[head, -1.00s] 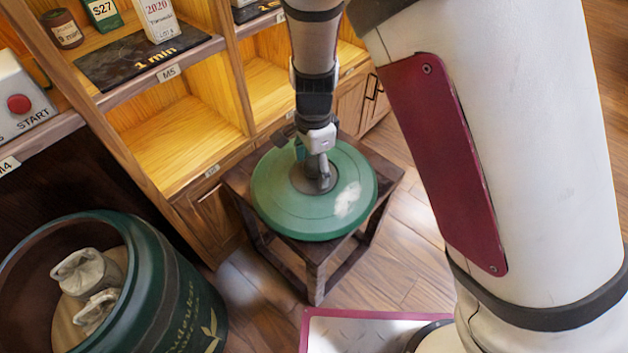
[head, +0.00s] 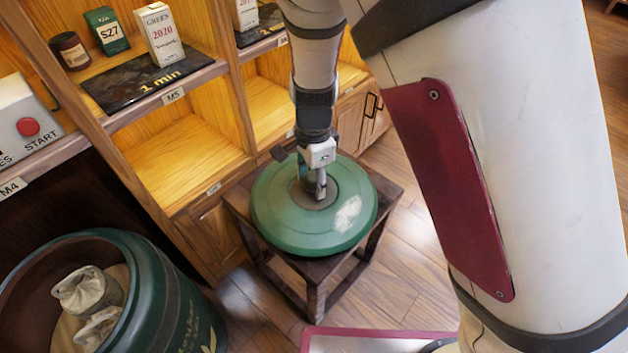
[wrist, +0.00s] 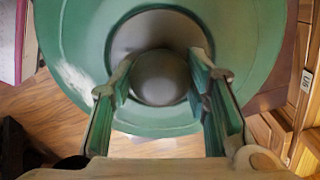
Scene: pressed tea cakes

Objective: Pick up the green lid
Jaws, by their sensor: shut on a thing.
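The green lid (head: 285,229) is a wide round disc with a grey recessed centre. In the head view it lies on, or just over, a small dark wooden stand (head: 385,190); I cannot tell whether it touches. My gripper (head: 320,193) points down at the middle of the lid. In the wrist view the lid (wrist: 262,60) fills the upper part, and a round grey knob (wrist: 160,78) sits at its centre. My gripper's two fingers (wrist: 165,92) are on either side of the knob, shut on it. The lid's far underside is hidden.
An open dark green barrel (head: 165,270) with cloth bundles (head: 85,290) inside stands at lower left. Wooden shelves (head: 180,150) with tins, boxes and a black mat (head: 135,85) rise behind the stand. A box with a red START button (head: 28,127) is at left. Wooden floor (head: 410,250) is clear at right.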

